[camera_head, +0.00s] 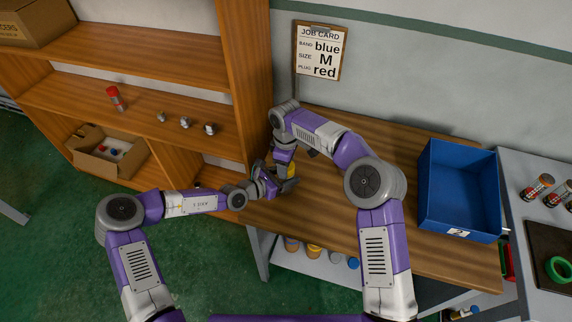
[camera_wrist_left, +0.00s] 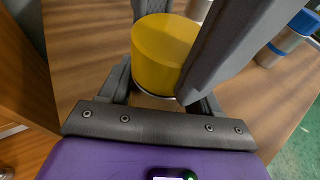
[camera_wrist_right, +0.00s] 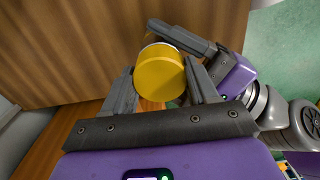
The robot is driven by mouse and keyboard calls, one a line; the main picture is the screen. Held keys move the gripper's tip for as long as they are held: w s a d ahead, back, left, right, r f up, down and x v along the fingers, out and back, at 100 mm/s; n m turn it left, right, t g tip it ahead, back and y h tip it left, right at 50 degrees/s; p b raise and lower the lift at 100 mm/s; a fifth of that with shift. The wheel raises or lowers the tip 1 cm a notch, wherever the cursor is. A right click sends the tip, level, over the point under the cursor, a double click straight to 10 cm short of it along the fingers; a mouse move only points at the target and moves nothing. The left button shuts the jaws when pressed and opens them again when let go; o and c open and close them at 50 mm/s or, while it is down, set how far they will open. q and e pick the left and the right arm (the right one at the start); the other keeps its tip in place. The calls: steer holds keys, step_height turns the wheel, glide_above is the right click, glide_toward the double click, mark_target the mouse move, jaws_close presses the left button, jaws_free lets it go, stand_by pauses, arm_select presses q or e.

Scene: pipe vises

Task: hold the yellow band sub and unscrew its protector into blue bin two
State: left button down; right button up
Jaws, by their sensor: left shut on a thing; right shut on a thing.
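The yellow protector (camera_head: 291,170) shows as a small yellow patch between my two grippers over the left part of the bench. In the right wrist view the yellow protector (camera_wrist_right: 160,75) sits between the fingers of my right gripper (camera_wrist_right: 163,88), which is shut on it. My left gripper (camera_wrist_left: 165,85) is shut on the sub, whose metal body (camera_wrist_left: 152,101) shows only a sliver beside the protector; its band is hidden. The left fingers also show behind the protector in the right wrist view. The protector is still on the sub. Blue bin two (camera_head: 436,190), labelled 2, stands empty-looking at the bench's right.
A shelf unit (camera_head: 170,100) stands left, with a red-capped piece (camera_head: 114,97), small metal parts and a cardboard box (camera_head: 105,155). Capped subs sit on a lower shelf under the bench. The bench (camera_head: 335,225) between grippers and bin is clear. A job card (camera_head: 320,51) hangs behind.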

steer(key=n, duration=0.3)
steer(key=shift+n, duration=0.4)
steer(key=n, duration=0.4)
steer(key=shift+r, duration=0.25)
steer(key=shift+r, duration=0.95)
steer(key=shift+r, duration=0.1)
steer(key=shift+r, duration=1.9)
arm_select(q)
steer(key=shift+c, duration=0.7)
jaws_free()
steer(key=shift+a, duration=0.1)
